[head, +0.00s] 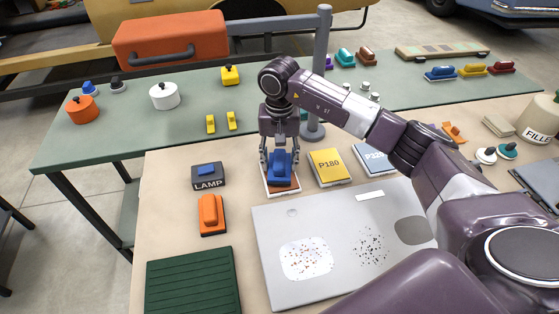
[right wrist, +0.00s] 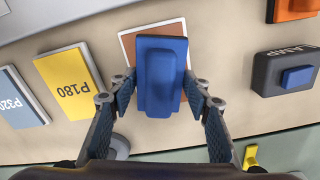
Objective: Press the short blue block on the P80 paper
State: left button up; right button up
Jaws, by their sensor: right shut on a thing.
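My right gripper (head: 280,156) is shut on a short blue block (head: 282,172), with one finger on each side of it. In the right wrist view the block (right wrist: 160,75) sits between the two fingertips. Below it is a reddish-brown sheet with a white border (head: 285,191), which also shows in the right wrist view (right wrist: 128,42). The block covers most of this sheet, and no P80 label is visible. I cannot tell whether the block touches the sheet. My left gripper is not in view.
A yellow P180 pad (head: 328,167) and a blue-grey P320 pad (head: 375,157) stand to the right. A LAMP switch box (head: 208,182) and an orange block (head: 212,214) are to the left. A grey panel (head: 340,274) lies in front. A grey post (head: 321,70) rises behind.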

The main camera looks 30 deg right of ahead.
aim_at(279, 159)
jog(key=shift+f+b, duration=0.45)
jog(key=shift+f, duration=0.05)
dwell(0.6)
jog(key=shift+f, duration=0.1)
dwell(1.5)
jog(key=shift+r+p, duration=1.5)
jog(key=shift+r, duration=2.15)
